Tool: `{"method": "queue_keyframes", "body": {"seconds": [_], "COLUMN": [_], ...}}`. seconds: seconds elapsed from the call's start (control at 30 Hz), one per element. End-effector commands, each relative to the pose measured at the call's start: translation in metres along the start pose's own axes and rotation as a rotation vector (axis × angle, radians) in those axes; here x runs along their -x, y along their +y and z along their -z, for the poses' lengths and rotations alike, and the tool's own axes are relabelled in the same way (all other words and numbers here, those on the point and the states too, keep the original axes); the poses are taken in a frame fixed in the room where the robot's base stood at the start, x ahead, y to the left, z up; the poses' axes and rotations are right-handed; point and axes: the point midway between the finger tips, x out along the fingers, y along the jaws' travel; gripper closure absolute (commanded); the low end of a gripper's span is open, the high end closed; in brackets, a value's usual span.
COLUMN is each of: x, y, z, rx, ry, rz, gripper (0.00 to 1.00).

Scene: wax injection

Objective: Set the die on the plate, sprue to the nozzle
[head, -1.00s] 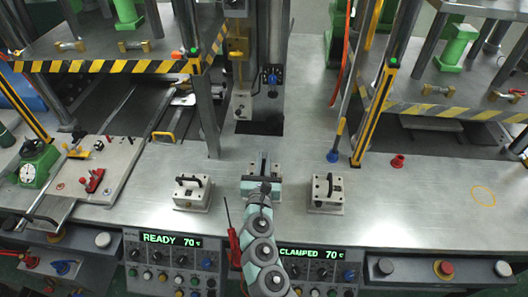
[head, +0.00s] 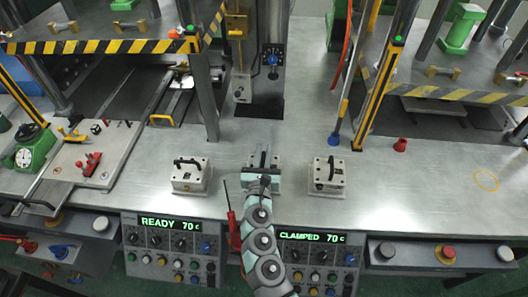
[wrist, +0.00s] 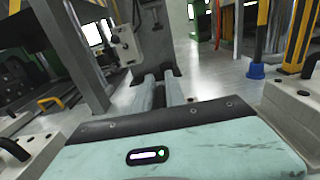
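Two pale metal dies with black handles sit on the steel bench in the head view, a left die (head: 190,178) and a right die (head: 328,180). My gripper (head: 262,153) is between them, touching neither, with its fingers pointing toward the machine column. In the wrist view its two fingers (wrist: 160,90) stand apart with nothing between them. Parts of both dies show at the wrist view's edges, the left die's handle (wrist: 14,148) and the right die (wrist: 295,110). A machine head with a blue knob (head: 272,62) stands behind the gripper. I cannot make out the nozzle, sprues or plate.
A dark opening (head: 259,107) lies at the column's foot. Striped press frames stand at left and right. A blue-footed rod (head: 334,138) and red cup (head: 400,145) stand right of centre. Control panels (head: 168,222) line the front. The right bench around the yellow ring (head: 486,180) is clear.

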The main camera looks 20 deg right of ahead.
Motion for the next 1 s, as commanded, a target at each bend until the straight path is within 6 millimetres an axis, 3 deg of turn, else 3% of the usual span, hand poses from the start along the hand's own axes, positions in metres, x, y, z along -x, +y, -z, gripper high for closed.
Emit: {"method": "queue_keyframes", "body": {"seconds": [0.2, 0.5, 1.0], "x": [0.000, 0.001, 0.061], "y": [0.000, -0.001, 0.000], "z": [0.000, -0.003, -0.001], "rx": [0.000, -0.001, 0.002], "ry": [0.001, 0.001, 0.002], "rz": [0.001, 0.001, -0.001], "gripper": [0.67, 0.67, 0.67]}}
